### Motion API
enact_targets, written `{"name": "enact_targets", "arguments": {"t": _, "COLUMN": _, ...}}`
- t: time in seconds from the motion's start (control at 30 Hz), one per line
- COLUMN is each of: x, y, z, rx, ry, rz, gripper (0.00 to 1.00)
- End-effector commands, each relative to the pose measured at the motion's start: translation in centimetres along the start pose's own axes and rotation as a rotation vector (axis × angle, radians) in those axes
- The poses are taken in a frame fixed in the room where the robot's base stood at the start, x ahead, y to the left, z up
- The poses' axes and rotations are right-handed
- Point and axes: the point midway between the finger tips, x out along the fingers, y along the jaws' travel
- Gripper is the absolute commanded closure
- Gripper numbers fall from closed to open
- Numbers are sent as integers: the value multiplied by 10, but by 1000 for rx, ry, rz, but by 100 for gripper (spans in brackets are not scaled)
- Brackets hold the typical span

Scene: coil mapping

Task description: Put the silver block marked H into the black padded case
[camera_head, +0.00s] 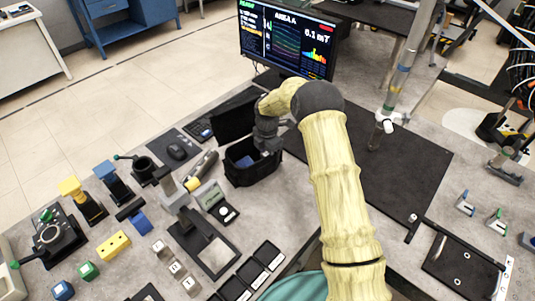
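The black padded case (240,177) stands open near the middle of the table, with its dark lid raised behind it. Something blue shows inside it. My gripper (268,150) is at the right side of the case's opening, pointing down. Its fingertips are too small and hidden to show whether they are open or hold anything. Small silver blocks with dark marks stand in a row at the lower left: one block (158,246), a second block (175,268) and a third block (190,284). Their letters are too small to read, so I cannot tell which is H.
A monitor (288,40) stands behind the case. A grey stand (203,240) with a dark base and a small meter (215,198) are in front of it. Yellow, blue and green blocks lie at left. A black mat (390,175) lies right of my arm, mostly clear.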

Motion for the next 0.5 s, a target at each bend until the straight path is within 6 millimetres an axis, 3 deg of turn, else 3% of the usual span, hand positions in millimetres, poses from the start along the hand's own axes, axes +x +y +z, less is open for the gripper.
{"name": "enact_targets", "arguments": {"t": 0.23, "x": 0, "y": 0, "z": 0, "rx": 0, "ry": 0, "rz": 0, "gripper": 88}}
{"name": "enact_targets", "arguments": {"t": 0.27, "x": 0, "y": 0, "z": 0, "rx": 0, "ry": 0, "rz": 0, "gripper": 58}}
{"name": "enact_targets", "arguments": {"t": 0.3, "x": 0, "y": 0, "z": 0, "rx": 0, "ry": 0, "rz": 0, "gripper": 50}}
{"name": "enact_targets", "arguments": {"t": 0.37, "x": 0, "y": 0, "z": 0, "rx": 0, "ry": 0, "rz": 0, "gripper": 39}}
{"name": "enact_targets", "arguments": {"t": 0.5, "x": 0, "y": 0, "z": 0, "rx": 0, "ry": 0, "rz": -1, "gripper": 39}}
